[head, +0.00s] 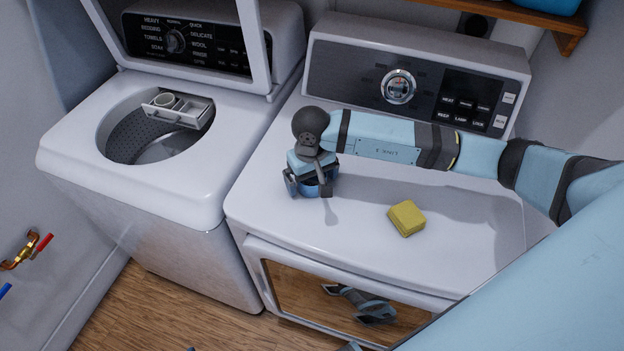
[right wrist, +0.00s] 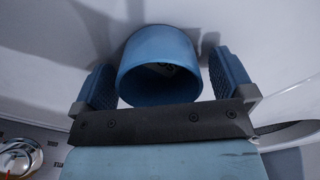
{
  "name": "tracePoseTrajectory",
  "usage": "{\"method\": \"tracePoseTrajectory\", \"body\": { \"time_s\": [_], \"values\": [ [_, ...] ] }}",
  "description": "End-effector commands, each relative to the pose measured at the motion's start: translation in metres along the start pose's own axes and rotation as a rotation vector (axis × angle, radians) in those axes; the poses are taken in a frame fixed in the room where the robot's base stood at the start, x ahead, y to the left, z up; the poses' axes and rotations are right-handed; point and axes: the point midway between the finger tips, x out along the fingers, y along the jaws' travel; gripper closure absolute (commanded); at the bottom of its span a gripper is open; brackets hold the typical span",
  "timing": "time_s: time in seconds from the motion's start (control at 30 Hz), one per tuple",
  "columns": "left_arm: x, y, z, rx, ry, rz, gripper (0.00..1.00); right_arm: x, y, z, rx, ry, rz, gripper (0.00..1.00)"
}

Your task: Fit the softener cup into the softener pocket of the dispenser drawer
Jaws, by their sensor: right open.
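The blue softener cup (right wrist: 160,62) stands between the two open fingers of my right gripper (right wrist: 165,88), with a gap on each side in the right wrist view. In the head view the right gripper (head: 311,188) points down at the dryer top and mostly hides the cup (head: 308,191). The cup appears to stand on the dryer top. The dispenser drawer (head: 178,117) is pulled out at the back of the washer opening. It has a round ring-like pocket (head: 164,100) on its left and a squarer compartment on its right.
A yellow sponge (head: 407,218) lies on the dryer top (head: 275,215), right of my gripper. The washer's raised lid (head: 262,50) stands behind the open tub (head: 140,135). The dryer's control panel (head: 415,85) rises behind my right arm.

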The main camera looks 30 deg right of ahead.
Motion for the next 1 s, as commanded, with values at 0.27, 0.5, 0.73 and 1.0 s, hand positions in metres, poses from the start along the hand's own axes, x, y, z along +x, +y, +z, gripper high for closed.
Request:
{"method": "tracePoseTrajectory", "body": {
  "time_s": [0.27, 0.5, 0.73, 1.0],
  "values": [
    [0.0, -0.001, 0.0, 0.0, 0.0, -0.001, 0.01, -0.001, 0.0, 0.0, 0.0, 0.001, 0.0, 0.34],
    [0.0, -0.001, 0.0, 0.0, 0.0, -0.002, 0.01, -0.001, 0.0, 0.0, 0.0, 0.001, 0.0, 0.56],
    [0.001, -0.001, 0.001, 0.0, -0.001, -0.002, 0.01, -0.005, 0.0, -0.001, 0.0, 0.003, 0.0, 0.56],
    [0.004, -0.001, 0.006, 0.0, -0.001, -0.002, 0.01, -0.042, 0.0, -0.002, -0.001, 0.006, 0.0, 0.56]
  ]
}}
